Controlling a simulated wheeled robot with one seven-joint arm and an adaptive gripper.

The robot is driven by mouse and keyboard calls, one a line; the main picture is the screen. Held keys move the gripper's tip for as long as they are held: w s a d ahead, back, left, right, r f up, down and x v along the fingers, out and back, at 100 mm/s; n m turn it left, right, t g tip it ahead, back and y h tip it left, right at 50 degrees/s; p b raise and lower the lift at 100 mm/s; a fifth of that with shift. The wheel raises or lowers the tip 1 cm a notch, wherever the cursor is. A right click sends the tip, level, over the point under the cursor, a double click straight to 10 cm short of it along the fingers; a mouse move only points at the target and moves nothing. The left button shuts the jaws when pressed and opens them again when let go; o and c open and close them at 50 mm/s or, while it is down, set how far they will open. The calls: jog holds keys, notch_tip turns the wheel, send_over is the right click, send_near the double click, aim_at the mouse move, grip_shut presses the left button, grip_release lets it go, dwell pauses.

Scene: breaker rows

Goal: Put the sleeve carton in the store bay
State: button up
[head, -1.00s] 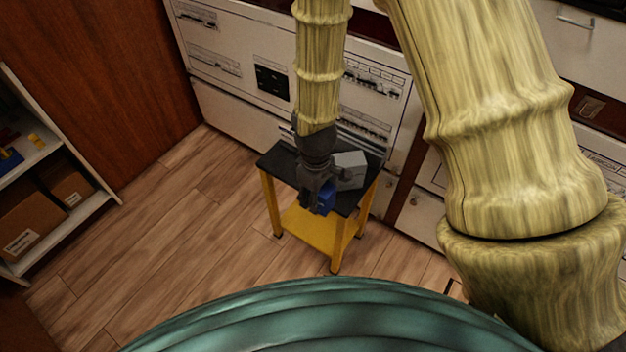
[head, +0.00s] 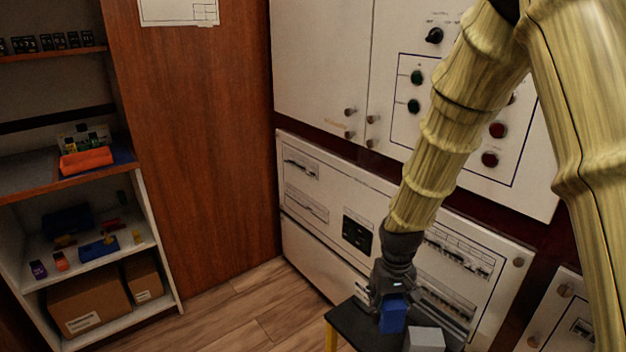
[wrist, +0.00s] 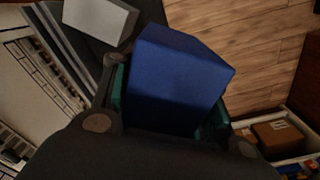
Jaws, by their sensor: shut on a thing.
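My gripper (head: 390,298) is shut on a blue carton (head: 394,316), which fills the middle of the wrist view (wrist: 178,80) between the fingers. No label can be read on it, so I cannot confirm that it is the sleeve carton. It appears held above the small black-topped table (head: 348,326). A pale grey box (head: 424,340) stands on that table to the right of the gripper; it also shows in the wrist view (wrist: 98,18). No bay in view carries a readable store name.
A shelf unit (head: 160,245) at the left holds brown cartons (head: 90,300) below, small coloured items in the middle and an orange item (head: 86,161) above. White breaker panels (head: 325,195) stand close behind the gripper. Wooden floor (head: 240,325) lies clear between shelf and table.

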aim_at(389, 309)
jog(key=shift+w+d+r+m, duration=0.1)
jog(key=shift+w+r+m, duration=0.35)
jog(key=shift+r, duration=0.35)
jog(key=shift+r+p, duration=0.2)
jog(key=shift+p, duration=0.8)
jog(key=shift+s+p, duration=0.1)
jog(key=shift+p, duration=0.2)
jog(key=p, duration=0.3)
jog(key=shift+s, duration=0.25)
jog(key=s+p, duration=0.1)
jog(key=p, duration=0.3)
jog(key=s+p, duration=0.1)
jog(key=p, duration=0.2)
jog(key=shift+s+f+p, duration=0.15)
jog(key=shift+f+p, duration=0.1)
jog(key=shift+p, duration=0.4)
jog(key=shift+f, duration=0.1)
